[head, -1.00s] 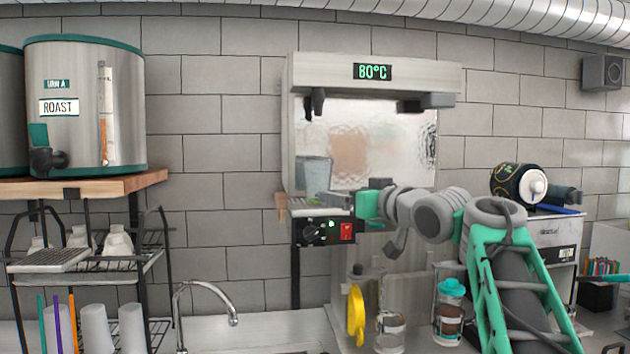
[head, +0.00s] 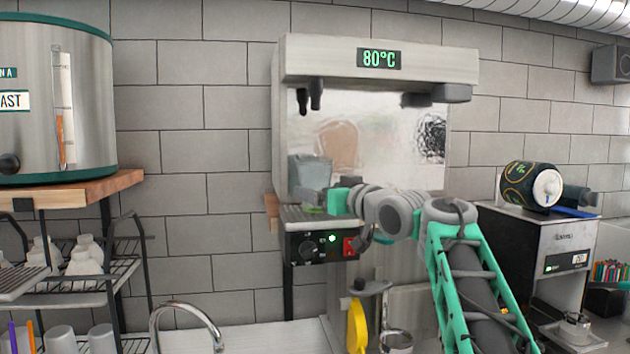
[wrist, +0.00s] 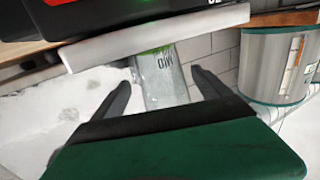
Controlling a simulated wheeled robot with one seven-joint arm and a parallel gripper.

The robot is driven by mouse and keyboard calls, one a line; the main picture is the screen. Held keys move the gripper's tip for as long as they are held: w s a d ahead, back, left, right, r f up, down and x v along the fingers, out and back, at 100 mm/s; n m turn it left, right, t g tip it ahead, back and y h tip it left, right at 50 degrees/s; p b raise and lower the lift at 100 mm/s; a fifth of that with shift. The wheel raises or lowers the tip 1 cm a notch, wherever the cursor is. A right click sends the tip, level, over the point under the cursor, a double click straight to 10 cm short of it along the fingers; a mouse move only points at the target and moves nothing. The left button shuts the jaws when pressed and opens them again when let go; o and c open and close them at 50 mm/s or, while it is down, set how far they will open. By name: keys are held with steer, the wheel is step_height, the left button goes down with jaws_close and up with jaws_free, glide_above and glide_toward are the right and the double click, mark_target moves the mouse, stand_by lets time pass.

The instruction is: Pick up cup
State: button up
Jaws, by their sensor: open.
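A clear, greyish cup (head: 310,174) with green at its base stands on the small ledge (head: 312,216) of the sealing machine. My gripper (head: 328,200) is just right of the cup's lower part; its fingertips are hard to make out there. The wrist view looks upside down. In it the cup (wrist: 158,68), with dark lettering and a green band, lies between the two dark fingers of my open gripper (wrist: 160,78). Gaps show between the fingers and the cup on both sides. The ledge (wrist: 110,48) shows as a pale slab against the cup's base.
A control box (head: 320,245) with a red switch sits under the ledge. The machine's wall (head: 350,130) rises behind the cup. An urn (head: 60,100) stands on a wooden shelf (head: 70,190) at left. A tap (head: 190,320) and a yellow thing (head: 357,325) are below.

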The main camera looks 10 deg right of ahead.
mark_target(315, 188)
steer(key=p+x, duration=0.1)
steer(key=x, duration=0.2)
steer(key=shift+a+r, duration=0.1)
steer(key=shift+a, duration=0.15)
steer(key=shift+w, duration=0.3)
steer(key=shift+s+d, duration=0.1)
steer(key=shift+s, duration=0.05)
jaws_close()
